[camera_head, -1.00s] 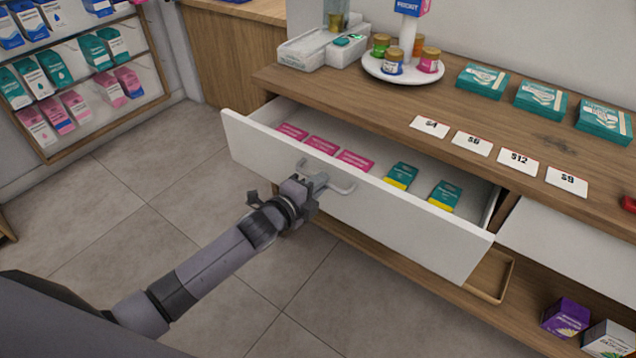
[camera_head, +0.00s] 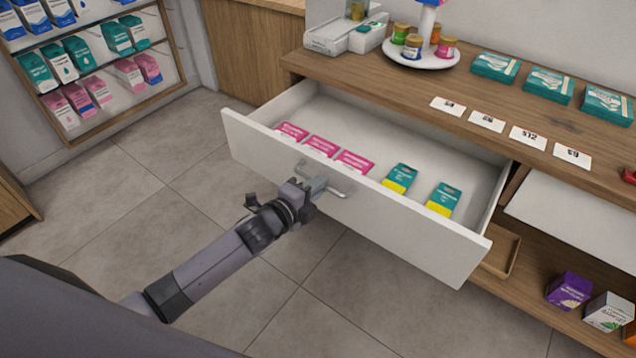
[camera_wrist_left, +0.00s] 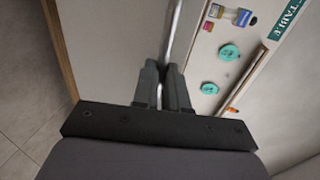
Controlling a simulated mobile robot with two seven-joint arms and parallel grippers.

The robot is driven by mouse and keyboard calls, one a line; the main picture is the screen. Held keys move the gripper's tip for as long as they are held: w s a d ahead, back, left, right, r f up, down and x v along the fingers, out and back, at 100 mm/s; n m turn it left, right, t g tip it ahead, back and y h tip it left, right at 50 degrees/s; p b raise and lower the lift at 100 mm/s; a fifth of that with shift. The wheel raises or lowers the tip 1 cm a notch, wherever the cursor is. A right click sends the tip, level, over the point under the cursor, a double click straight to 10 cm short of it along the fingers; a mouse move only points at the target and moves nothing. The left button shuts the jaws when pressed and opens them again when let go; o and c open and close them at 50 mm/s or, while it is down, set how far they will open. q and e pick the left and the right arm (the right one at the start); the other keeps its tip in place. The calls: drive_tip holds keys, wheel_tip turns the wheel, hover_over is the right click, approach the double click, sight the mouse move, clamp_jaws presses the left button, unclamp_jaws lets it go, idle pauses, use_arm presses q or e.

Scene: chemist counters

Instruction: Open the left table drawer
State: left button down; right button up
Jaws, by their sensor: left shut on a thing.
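The left table drawer (camera_head: 375,215) has a white front and is pulled well out from the wooden counter. Pink boxes (camera_head: 322,146) and teal-and-yellow boxes (camera_head: 399,179) lie inside it. My left gripper (camera_head: 317,187) is at the drawer's metal handle (camera_head: 339,190), shut on it. In the left wrist view the two dark fingers (camera_wrist_left: 161,86) close around the handle bar (camera_wrist_left: 174,35). My right gripper is not in view.
The wooden counter (camera_head: 400,88) above carries price cards, teal boxes and a white round stand (camera_head: 420,60) with jars. A second white drawer (camera_head: 575,215) is at the right. A wall shelf (camera_head: 120,95) stands at the left. The tiled floor (camera_head: 140,200) is free.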

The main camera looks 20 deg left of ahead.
use_arm(q)
drive_tip(key=shift+s+a, duration=0.1)
drive_tip(key=shift+s, duration=0.1)
idle(0.3)
drive_tip(key=c, duration=1.2)
unclamp_jaws()
drive_tip(key=shift+o, duration=0.2)
drive_tip(key=v, duration=0.7)
drive_tip(key=shift+s, duration=0.1)
